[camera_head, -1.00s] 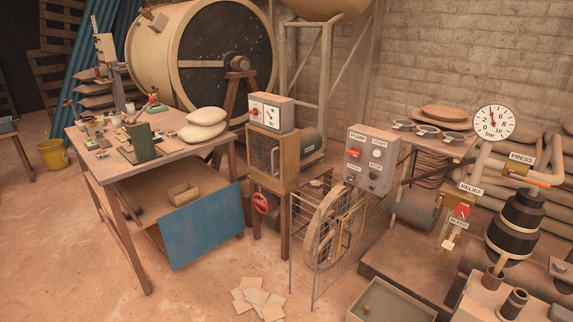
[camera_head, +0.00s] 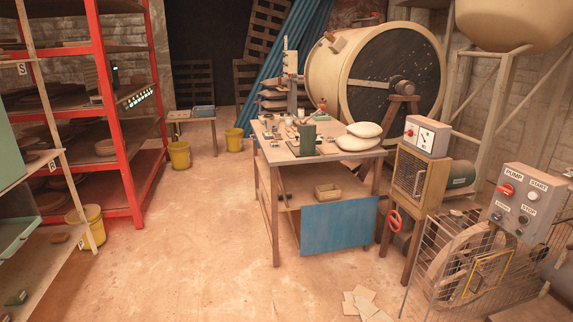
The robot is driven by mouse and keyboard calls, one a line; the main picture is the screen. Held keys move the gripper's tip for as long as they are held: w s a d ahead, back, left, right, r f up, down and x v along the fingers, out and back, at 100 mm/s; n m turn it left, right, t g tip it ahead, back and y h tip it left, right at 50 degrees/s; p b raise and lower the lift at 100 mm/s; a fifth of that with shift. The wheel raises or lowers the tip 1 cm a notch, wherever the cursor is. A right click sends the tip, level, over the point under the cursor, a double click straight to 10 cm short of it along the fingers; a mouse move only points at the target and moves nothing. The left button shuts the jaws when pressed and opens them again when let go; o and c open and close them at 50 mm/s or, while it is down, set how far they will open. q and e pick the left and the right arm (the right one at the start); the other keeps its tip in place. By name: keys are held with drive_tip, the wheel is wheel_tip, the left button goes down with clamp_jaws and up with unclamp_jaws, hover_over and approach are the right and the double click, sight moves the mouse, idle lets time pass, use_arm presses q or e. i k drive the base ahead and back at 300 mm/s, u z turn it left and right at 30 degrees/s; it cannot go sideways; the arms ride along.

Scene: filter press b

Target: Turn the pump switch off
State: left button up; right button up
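The pump control box (camera_head: 522,206) is a grey panel at the right of the head view, above a wire mesh guard. Its red rotary pump switch (camera_head: 506,191) sits at the upper left of the panel under a PUMP label. START and STOP buttons are beside and below it. The exact angle of the switch is too small to tell. Neither of my grippers shows in the view.
A work table (camera_head: 318,153) with tools and a blue board stands in the middle. A wooden cabinet with a grey switch box (camera_head: 426,136) stands between table and panel. A red shelf rack (camera_head: 118,110) is at left. Open floor (camera_head: 185,240) lies in front; loose papers lie near the guard.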

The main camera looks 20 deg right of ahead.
sight(507, 190)
drive_tip(key=z, duration=0.25)
drive_tip(key=i, duration=1.85)
drive_tip(key=z, duration=0.85)
drive_tip(key=i, duration=1.85)
drive_tip(key=z, duration=1.9)
drive_tip(key=i, duration=0.9)
drive_tip(key=z, duration=0.85)
